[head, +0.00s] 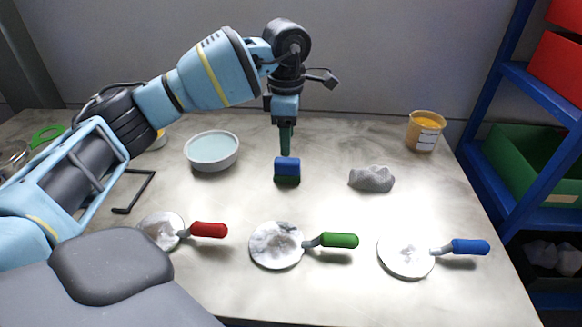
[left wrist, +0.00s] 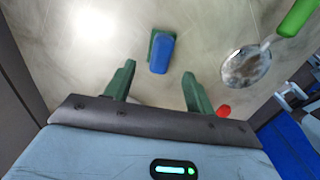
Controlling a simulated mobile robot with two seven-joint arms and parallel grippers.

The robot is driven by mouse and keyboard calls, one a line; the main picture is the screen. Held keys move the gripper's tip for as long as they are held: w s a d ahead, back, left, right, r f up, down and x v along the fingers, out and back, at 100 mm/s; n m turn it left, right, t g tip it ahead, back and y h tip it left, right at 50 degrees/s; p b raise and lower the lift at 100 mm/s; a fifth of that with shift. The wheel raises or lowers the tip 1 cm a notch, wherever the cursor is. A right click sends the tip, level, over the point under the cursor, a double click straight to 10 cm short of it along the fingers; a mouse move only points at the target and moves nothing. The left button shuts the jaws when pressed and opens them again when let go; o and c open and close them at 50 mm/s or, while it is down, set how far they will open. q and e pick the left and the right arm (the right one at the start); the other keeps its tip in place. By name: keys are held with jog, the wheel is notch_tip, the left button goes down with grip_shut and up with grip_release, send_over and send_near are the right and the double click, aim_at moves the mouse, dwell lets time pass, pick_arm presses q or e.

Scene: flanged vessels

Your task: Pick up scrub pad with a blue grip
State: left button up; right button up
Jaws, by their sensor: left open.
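The scrub pad with a blue grip (head: 287,169) sits on the table near its middle, with a dark green pad under the blue grip. In the left wrist view the scrub pad (left wrist: 161,52) lies ahead of the fingertips, between their lines. My left gripper (head: 286,140) points down right behind or above the pad in the head view. In the left wrist view its two green fingers (left wrist: 155,82) are apart with nothing between them. Whether the fingers touch the pad is not clear. My right gripper is not in view.
Three round white-faced tools with red (head: 209,230), green (head: 338,240) and blue (head: 470,247) handles lie in front. A bowl (head: 212,164) stands left of the pad. A grey lump (head: 371,179) and a yellow tub (head: 424,131) are right. A blue shelf (head: 515,85) stands at the right edge.

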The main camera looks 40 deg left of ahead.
aim_at(287, 160)
pick_arm(q)
jog(key=shift+r, duration=0.15)
jog(key=shift+s+f, duration=0.1)
jog(key=shift+f, duration=3.8)
jog(key=shift+c, duration=0.2)
jog(key=c, duration=1)
jog(key=shift+r, duration=0.15)
jog(key=shift+r, duration=0.55)
notch_tip(287, 160, up, 2)
jog(key=shift+r, duration=0.25)
jog(key=s+d, duration=0.2)
jog(key=s, duration=0.2)
jog(key=s+d, duration=0.3)
jog(key=s, duration=0.2)
jog(key=s+d+r, duration=0.1)
jog(key=s+d, duration=0.2)
jog(key=s, duration=0.2)
